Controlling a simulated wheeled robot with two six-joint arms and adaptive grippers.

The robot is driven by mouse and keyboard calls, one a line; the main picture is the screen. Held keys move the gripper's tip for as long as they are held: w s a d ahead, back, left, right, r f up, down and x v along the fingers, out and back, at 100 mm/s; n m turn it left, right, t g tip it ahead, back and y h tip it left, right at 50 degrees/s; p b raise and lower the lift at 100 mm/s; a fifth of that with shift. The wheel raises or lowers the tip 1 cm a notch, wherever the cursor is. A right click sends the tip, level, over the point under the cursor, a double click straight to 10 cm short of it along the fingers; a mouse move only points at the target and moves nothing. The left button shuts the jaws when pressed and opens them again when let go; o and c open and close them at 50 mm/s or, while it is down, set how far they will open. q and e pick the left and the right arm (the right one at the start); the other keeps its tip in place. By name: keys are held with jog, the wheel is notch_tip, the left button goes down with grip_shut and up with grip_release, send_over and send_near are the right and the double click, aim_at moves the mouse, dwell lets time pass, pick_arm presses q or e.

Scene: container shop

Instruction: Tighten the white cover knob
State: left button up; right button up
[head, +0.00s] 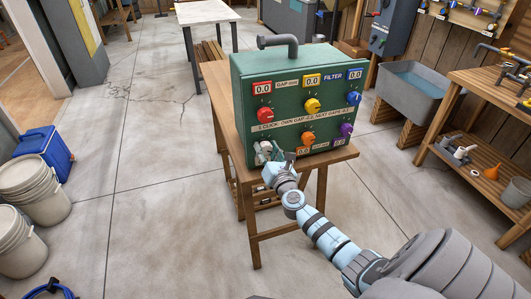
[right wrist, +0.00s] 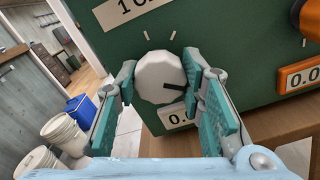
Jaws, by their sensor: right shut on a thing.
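The white knob (right wrist: 160,78) is on the front of the green panel box (head: 240,95), at its lower left. It is faceted, with a dark pointer mark toward its lower right in the right wrist view. My right gripper (right wrist: 160,85) has its two teal fingers on either side of the knob, shut on it. In the head view the right gripper (head: 274,160) partly covers the knob and the display under it. In the right wrist view that display (right wrist: 176,117) is partly hidden. My left gripper is not in view.
The panel box stands on a wooden table (head: 215,75). Other knobs are near: red (head: 265,115), yellow (head: 312,105), orange (head: 308,138), purple (head: 346,129) and blue (head: 354,98). White buckets (head: 22,175) and a blue cooler (head: 45,150) stand on the floor at left.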

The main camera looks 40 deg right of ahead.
jog(key=shift+m, duration=1)
jog(key=o, duration=1.1)
jog(key=shift+o, duration=0.2)
jog(key=shift+s, duration=0.1)
jog(key=v, duration=1.1)
jog(key=shift+s+a, duration=0.2)
jog(key=shift+s, duration=0.15)
